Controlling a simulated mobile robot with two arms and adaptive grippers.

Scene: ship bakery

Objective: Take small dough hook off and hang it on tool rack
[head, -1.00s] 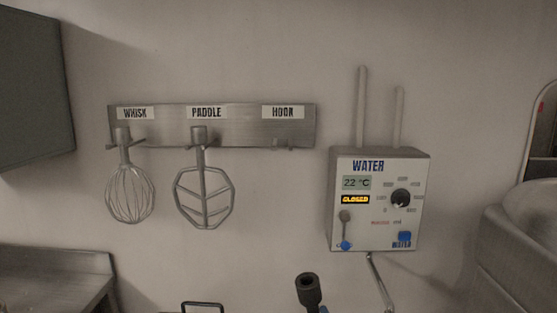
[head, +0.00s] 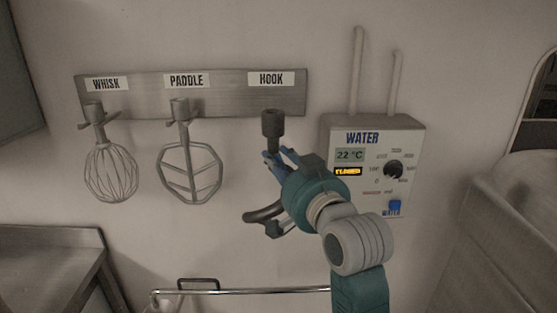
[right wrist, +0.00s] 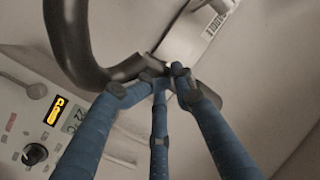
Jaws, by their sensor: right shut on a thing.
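My right gripper (head: 279,158) is shut on the dark dough hook, just below the hook's thick round collar (head: 272,123). The hook is upright, collar up, and its curved end (head: 262,215) shows below my gripper. The steel tool rack (head: 230,95) is on the wall, and the collar is just below its HOOK label (head: 271,79). I cannot tell whether the collar touches the rack; the peg there is hidden. In the right wrist view, the curved dark hook (right wrist: 72,45) crosses in front of my fingers (right wrist: 160,85), with the rack (right wrist: 188,42) behind. My left gripper is out of view.
A whisk (head: 110,172) and a paddle (head: 190,170) hang on the rack to the left. The water unit (head: 375,135) with pipes above it is close on the right, partly behind my right arm. A metal rail (head: 240,291) runs below.

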